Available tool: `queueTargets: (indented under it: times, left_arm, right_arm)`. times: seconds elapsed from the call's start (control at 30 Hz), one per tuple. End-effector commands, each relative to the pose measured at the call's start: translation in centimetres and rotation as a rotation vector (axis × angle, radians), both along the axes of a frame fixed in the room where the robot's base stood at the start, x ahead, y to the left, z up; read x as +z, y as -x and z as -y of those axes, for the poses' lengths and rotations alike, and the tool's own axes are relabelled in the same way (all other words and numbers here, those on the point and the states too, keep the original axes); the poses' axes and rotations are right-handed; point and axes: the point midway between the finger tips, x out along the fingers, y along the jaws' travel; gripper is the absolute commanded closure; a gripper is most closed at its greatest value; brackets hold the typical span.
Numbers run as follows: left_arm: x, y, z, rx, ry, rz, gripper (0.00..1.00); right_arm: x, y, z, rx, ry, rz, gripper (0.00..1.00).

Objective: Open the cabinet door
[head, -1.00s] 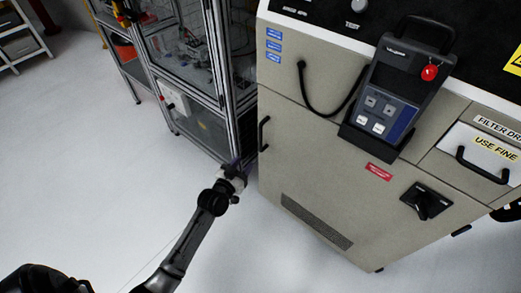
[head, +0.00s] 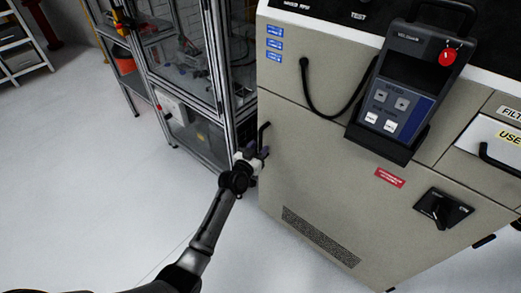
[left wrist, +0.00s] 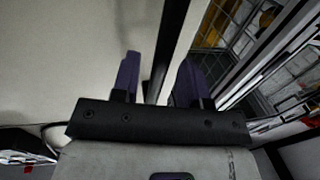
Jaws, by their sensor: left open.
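The beige cabinet (head: 330,190) fills the right half of the head view, and its lower door is shut. A black bar handle (head: 264,138) stands upright near the door's left edge. My left gripper (head: 258,157) is open at the lower part of this handle. In the left wrist view, the dark handle bar (left wrist: 168,50) runs between the two open purple fingers (left wrist: 158,82), with space visible on both sides. Contact with the bar cannot be made out. A black rotary latch (head: 441,208) sits at the door's right side. My right gripper is not in view.
A glass-walled metal-framed enclosure (head: 215,60) stands close to the left of the cabinet. A handheld pendant (head: 405,85) with a red button hangs on the cabinet front. The white floor (head: 90,190) at the left is clear.

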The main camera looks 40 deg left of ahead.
Motion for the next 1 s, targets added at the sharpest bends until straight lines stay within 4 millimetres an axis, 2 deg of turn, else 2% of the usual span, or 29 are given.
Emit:
queueTargets:
  times: [0.2, 0.57, 1.0]
  left_arm:
    - [0.0, -1.4, -0.3, 0.0, -0.001, 0.0, 0.59]
    - [0.0, -1.6, -0.3, 0.0, -0.001, -0.001, 0.59]
    - [0.0, -1.6, -0.3, 0.0, -0.001, 0.0, 1.0]
  right_arm:
    - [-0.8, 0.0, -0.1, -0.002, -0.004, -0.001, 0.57]
    - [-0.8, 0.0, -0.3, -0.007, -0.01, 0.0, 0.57]
    - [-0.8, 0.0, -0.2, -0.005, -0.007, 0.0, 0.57]
